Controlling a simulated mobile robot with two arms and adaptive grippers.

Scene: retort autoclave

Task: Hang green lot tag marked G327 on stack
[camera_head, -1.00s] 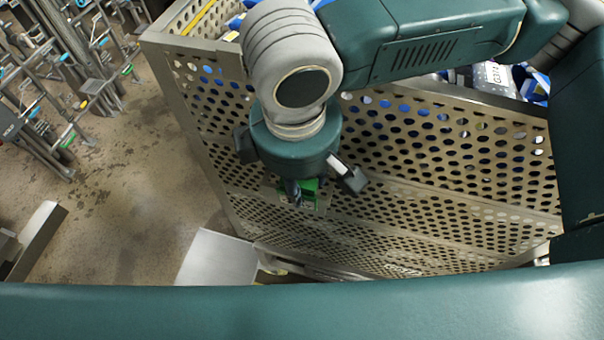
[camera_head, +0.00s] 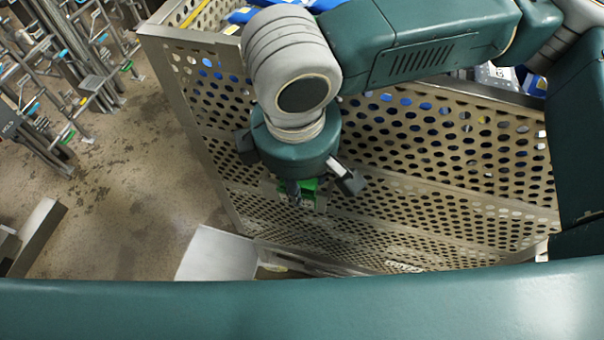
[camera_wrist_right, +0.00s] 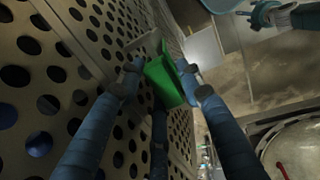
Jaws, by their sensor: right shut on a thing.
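The green lot tag (camera_head: 310,186) is gripped by my right gripper (camera_head: 303,190), close against the perforated side of the metal stack (camera_head: 440,210). The right wrist view shows the green tag (camera_wrist_right: 165,82) tilted between the blue fingers of my right gripper (camera_wrist_right: 163,78). A pale metal piece sticks out beside the tag there. The stack's holed wall (camera_wrist_right: 55,75) fills the left of that view, close to the fingers. I cannot tell whether the tag touches the wall. Its marking is not readable.
Blue-and-white packs (camera_head: 494,76) lie inside the stack's top behind its rim. A grey metal plate (camera_head: 218,256) is below left of the stack. Bare floor (camera_head: 125,200) is open on the left, with metal racks (camera_head: 75,75) at the far left.

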